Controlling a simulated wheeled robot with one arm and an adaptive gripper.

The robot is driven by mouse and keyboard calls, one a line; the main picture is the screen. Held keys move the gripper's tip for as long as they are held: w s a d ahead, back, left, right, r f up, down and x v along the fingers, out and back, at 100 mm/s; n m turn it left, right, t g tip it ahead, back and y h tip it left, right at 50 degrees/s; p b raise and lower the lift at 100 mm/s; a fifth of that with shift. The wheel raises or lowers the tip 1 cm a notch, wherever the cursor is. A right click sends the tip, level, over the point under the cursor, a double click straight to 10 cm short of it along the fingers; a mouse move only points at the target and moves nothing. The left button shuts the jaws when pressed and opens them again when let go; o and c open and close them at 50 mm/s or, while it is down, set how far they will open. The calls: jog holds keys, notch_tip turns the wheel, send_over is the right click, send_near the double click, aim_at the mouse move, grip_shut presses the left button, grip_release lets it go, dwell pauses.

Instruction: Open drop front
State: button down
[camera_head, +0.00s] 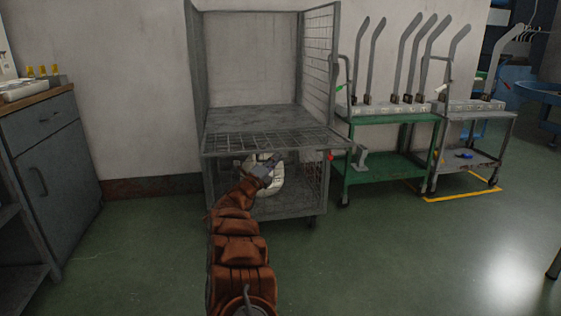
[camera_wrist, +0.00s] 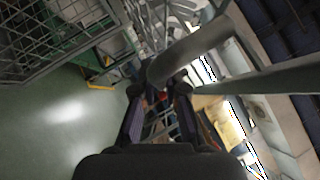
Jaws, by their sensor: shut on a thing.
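The grey wire-mesh cage trolley (camera_head: 197,110) stands against the wall in the head view. Its mesh drop front (camera_head: 235,143) shows as a near-level panel across the trolley's front, at about mid-height. In the wrist view, my gripper (camera_wrist: 159,92) is shut at a grey curved bar (camera_wrist: 195,48), which seems to belong to the drop front. The exact contact between fingers and bar is partly hidden.
A green cart (camera_head: 385,170) with upright grey sock boards stands close on the trolley's right, with a grey cart (camera_head: 480,112) beyond it. A grey cabinet (camera_head: 50,160) is at the left. The green floor (camera_head: 390,260) in front is clear.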

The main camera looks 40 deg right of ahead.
jog(key=shift+s+d+f, duration=0.1)
jog(key=shift+f, duration=0.2)
dwell(0.5)
jog(key=c, duration=1.2)
grip_release()
jog(key=shift+a, duration=0.2)
jog(key=shift+a+f, duration=0.15)
jog(key=shift+a, duration=0.2)
jog(key=v, duration=1.1)
jog(key=shift+f, duration=0.2)
